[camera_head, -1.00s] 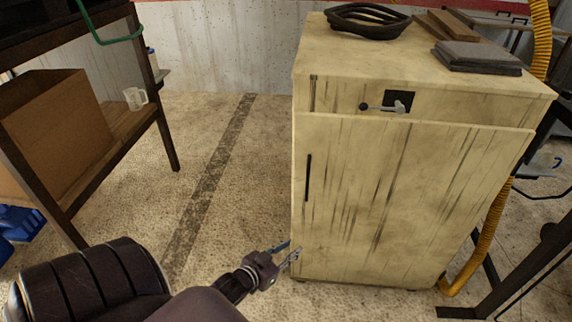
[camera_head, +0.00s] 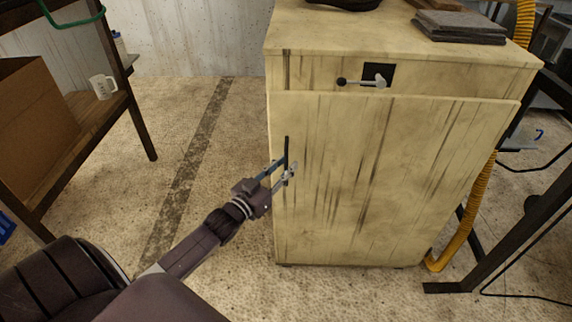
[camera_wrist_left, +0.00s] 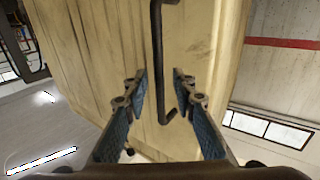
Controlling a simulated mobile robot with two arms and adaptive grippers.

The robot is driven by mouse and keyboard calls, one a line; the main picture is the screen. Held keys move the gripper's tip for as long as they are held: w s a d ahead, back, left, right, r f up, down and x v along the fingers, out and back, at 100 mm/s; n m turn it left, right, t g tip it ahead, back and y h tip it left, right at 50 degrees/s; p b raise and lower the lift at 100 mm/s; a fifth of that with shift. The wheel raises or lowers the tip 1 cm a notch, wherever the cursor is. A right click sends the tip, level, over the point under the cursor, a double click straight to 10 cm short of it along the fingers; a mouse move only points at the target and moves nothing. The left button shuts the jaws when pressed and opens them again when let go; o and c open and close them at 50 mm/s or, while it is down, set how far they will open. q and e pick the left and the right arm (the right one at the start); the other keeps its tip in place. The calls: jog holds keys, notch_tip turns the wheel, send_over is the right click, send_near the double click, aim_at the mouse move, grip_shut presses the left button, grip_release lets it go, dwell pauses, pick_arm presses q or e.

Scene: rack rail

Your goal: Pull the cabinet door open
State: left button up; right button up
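The cabinet door (camera_head: 380,185) is pale yellow with dark streaks and looks closed on the cabinet front. Its black vertical bar handle (camera_head: 287,148) is near the door's left edge. My left gripper (camera_head: 284,171) is at the handle's lower part in the head view. In the left wrist view, the fingers (camera_wrist_left: 158,88) are open, with the handle (camera_wrist_left: 157,50) between them and apart from both. I cannot tell how deep the handle sits between the fingers. My right gripper is not in view.
A lever (camera_head: 365,82) sticks out of the panel above the door. Grey slabs (camera_head: 458,29) lie on the cabinet top. A yellow hose (camera_head: 472,220) runs along the right side. A shelf with a white mug (camera_head: 102,87) stands left; floor between is clear.

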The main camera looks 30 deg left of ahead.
pick_arm(q)
jog(key=shift+w, duration=0.5)
grip_shut()
